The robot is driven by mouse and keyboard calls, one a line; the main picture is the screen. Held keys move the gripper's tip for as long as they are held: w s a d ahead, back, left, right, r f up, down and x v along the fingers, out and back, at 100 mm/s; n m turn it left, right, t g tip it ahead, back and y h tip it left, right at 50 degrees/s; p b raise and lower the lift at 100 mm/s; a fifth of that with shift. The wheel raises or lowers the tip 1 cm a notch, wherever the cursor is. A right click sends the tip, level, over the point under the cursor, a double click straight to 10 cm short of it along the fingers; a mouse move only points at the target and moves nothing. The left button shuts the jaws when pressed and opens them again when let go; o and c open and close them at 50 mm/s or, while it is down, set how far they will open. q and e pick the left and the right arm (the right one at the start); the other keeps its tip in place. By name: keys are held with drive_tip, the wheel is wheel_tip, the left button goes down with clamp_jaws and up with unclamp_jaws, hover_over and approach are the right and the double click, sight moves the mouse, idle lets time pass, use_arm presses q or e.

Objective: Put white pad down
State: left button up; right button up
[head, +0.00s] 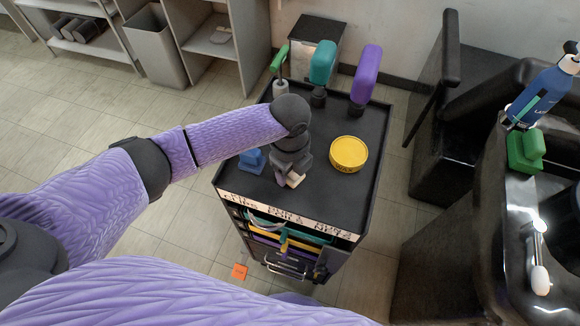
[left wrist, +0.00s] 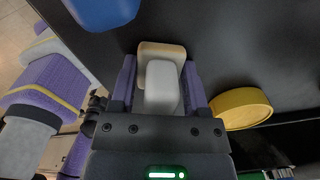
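The white pad (left wrist: 164,88), with a tan part at its far end (left wrist: 160,50), sits between the two purple fingers of my left gripper (left wrist: 163,80) in the left wrist view. The fingers appear closed on its sides. In the head view, my left gripper (head: 288,178) points down over the front part of the black trolley top (head: 335,205), and a pale bit of the pad (head: 294,180) shows below it. I cannot tell whether the pad touches the top. My right gripper is not in view.
A yellow round tin (head: 348,154) stands right of the gripper, a blue item (head: 252,161) left of it. Green (head: 280,57), teal (head: 322,62) and purple (head: 367,73) upright items stand at the back. The front right of the top is clear.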

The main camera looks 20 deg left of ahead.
use_arm(q)
drive_tip(key=o, duration=0.3)
drive_tip(key=shift+o, duration=0.2)
wheel_tip(320, 180, up, 12)
drive_tip(key=p, duration=0.4)
drive_tip(key=shift+r, duration=0.15)
